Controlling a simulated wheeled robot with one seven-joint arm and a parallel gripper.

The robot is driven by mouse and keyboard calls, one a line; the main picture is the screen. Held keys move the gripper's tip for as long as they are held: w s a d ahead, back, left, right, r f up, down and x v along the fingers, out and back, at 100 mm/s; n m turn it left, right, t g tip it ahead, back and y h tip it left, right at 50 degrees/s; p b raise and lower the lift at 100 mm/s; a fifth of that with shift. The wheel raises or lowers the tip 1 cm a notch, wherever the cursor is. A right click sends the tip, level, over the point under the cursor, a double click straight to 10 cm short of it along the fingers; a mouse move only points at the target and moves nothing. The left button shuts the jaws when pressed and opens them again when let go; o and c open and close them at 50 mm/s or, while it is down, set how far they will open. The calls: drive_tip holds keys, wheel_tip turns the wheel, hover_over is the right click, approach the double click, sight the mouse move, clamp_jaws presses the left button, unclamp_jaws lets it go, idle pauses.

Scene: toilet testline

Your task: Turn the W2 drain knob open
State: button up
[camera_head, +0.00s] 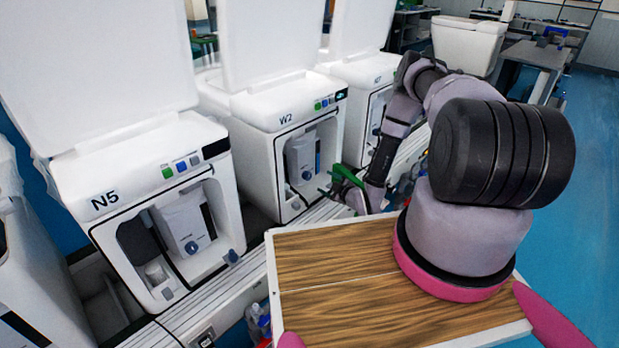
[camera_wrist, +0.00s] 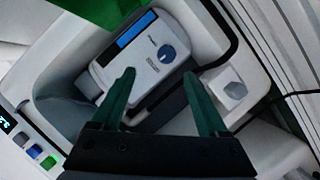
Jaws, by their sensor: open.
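The W2 unit (camera_head: 268,113) is a white machine in the middle of the row, with an open front recess and its lid up. Inside stands a white box with a blue dial (camera_wrist: 166,53). A pale grey faceted knob (camera_wrist: 235,90) sits on the unit's edge beside the recess, right of the fingers in the wrist view. No label shows which one is the drain knob. My gripper (camera_head: 331,184) has green fingers and is in front of W2's lower right side. In the wrist view, my gripper (camera_wrist: 159,75) is open and empty, its fingertips overlapping the white box, apart from the grey knob.
Unit N5 (camera_head: 105,200) stands left of W2, and another white unit (camera_head: 362,75) stands behind to the right. A wood-topped tray (camera_head: 330,270) is in front. A dark cable (camera_wrist: 265,110) runs past the grey knob. Blue floor at right is open.

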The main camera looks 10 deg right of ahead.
sight(310, 177)
drive_tip(key=x, duration=0.6)
drive_tip(key=f+x, duration=0.1)
drive_tip(key=x, duration=0.3)
drive_tip(key=shift+s+a+f, duration=0.1)
drive_tip(key=shift+s+a, duration=0.1)
drive_tip(key=shift+a, duration=0.2)
clamp_jaws()
